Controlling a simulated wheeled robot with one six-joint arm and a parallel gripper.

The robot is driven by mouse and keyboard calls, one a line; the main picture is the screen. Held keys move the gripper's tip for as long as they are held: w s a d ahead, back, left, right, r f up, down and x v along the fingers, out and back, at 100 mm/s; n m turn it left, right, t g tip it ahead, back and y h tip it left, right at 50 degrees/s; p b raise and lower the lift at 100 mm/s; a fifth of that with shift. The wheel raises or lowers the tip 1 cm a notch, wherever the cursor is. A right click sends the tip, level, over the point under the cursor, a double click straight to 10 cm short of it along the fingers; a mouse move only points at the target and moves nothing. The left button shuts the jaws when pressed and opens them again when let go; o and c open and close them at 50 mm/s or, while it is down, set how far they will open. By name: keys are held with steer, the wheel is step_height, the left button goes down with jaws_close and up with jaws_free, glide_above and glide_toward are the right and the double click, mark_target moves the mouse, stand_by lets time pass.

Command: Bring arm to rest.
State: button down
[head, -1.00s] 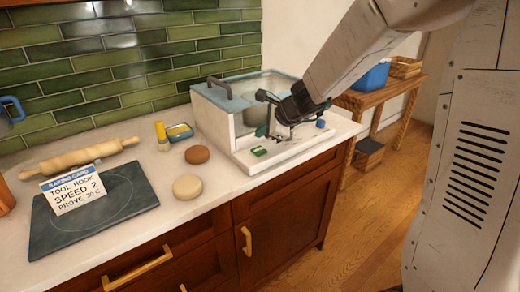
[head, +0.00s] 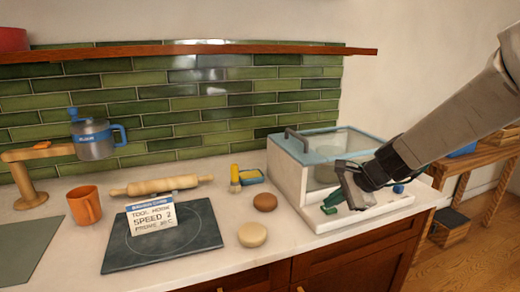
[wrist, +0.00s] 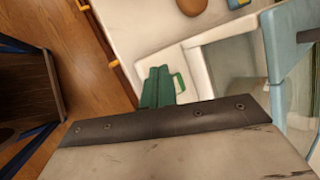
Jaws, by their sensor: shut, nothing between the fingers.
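My gripper (head: 338,193) is at the right in the head view, in front of the glass-lidded box (head: 292,172) and low over its white front ledge. Its fingers are together with nothing held. In the wrist view the green fingers (wrist: 157,88) lie side by side, close to a small green part (wrist: 180,83) on the ledge. I cannot tell whether they touch it. My arm comes in from the right edge and hides part of the box's front.
A blue knob (head: 398,189) is on the ledge beside my gripper. Two round buns (head: 252,235) and a dark plate with a card (head: 150,217) lie to the left. A wooden shelf (head: 200,50) runs above. Open floor (head: 470,265) is at the lower right.

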steer(key=s+d+r+n+g+h, duration=0.2)
steer(key=s+n, duration=0.5)
steer(key=s, duration=0.8)
steer(key=s+d+r+n+g+h, duration=0.2)
steer(key=s+n, duration=0.6)
steer(key=s, duration=0.8)
step_height(320, 180, up, 2)
steer(key=shift+s+d+h, duration=0.15)
steer(key=shift+d+h, duration=0.55)
steer(key=shift+h, duration=0.2)
